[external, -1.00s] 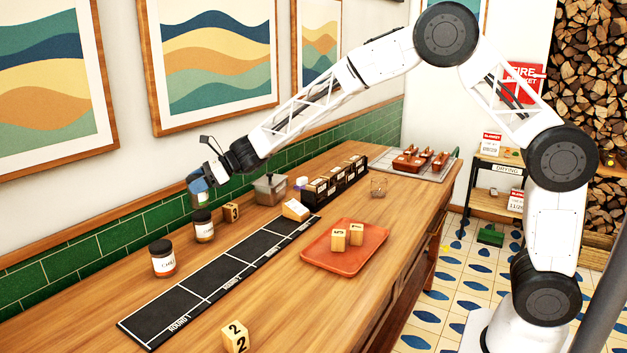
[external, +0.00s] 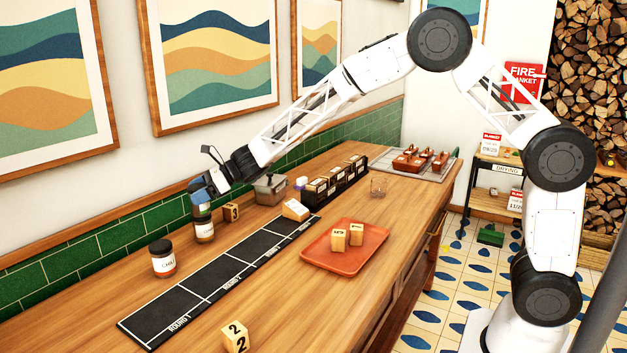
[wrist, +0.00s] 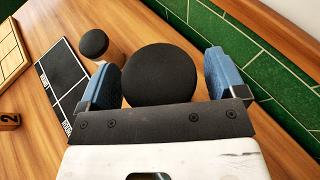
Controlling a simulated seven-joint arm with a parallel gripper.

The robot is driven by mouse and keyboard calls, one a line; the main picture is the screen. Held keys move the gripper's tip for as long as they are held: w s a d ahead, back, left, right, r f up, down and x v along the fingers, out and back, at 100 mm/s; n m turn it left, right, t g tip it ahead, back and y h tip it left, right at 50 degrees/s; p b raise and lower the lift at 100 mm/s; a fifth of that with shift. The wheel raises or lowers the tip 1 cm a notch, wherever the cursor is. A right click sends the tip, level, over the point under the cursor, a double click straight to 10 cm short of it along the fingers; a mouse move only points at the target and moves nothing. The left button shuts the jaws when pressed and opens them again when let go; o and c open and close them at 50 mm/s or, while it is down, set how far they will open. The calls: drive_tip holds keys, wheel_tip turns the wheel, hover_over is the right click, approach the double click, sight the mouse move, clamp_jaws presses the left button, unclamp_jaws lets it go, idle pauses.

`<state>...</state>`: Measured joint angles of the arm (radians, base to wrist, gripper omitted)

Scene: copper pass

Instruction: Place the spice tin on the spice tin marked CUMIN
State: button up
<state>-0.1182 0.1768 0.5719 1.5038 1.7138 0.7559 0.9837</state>
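Two spice tins look like clear jars with black lids and white labels. One jar (external: 204,231) with yellowish-green contents stands upright directly under my gripper (external: 201,198). In the wrist view its black lid (wrist: 159,75) lies between the two blue fingers of my gripper (wrist: 162,78), with a slim gap on the right side. My gripper is open, pointing down at the lid. The other jar (external: 163,262), with reddish contents, stands to the left on the counter; its lid (wrist: 94,43) shows in the wrist view. Its label is too small to read surely, and the nearer jar's label is also unreadable.
A black mat (external: 210,287) with white-lined cells lies in front of the jars. A metal box (external: 270,189), black rack (external: 334,183) and orange tray (external: 345,262) lie to the right. The tiled wall (wrist: 240,45) is close behind.

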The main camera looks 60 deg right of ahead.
drive_tip(key=shift+r, duration=0.15)
drive_tip(key=v, duration=1.2)
idle(0.4)
idle(0.5)
drive_tip(key=s+d+r+n+g+h, duration=0.1)
drive_tip(key=s+r+n, duration=0.25)
drive_tip(key=s, duration=0.65)
drive_tip(key=s+d+r+n+g+h, duration=0.2)
drive_tip(key=s+n, duration=0.3)
drive_tip(key=s, duration=0.4)
drive_tip(key=s+d+r+n+g+h, duration=0.15)
drive_tip(key=s+n, duration=0.35)
drive_tip(key=s, duration=0.5)
drive_tip(key=s+d+f+n+h, duration=0.1)
drive_tip(key=s+d+n+h, duration=0.1)
drive_tip(key=s, duration=0.7)
drive_tip(key=s+d+n+h, duration=0.2)
drive_tip(key=s+d+n, duration=0.2)
drive_tip(key=s, duration=0.5)
drive_tip(key=s+d+f+n+h, duration=0.1)
drive_tip(key=s+d+n, duration=0.3)
drive_tip(key=s, duration=0.6)
drive_tip(key=shift+f+n+g+h, duration=0.35)
drive_tip(key=shift+n+g+h, duration=0.1)
drive_tip(key=shift+n+h, duration=0.35)
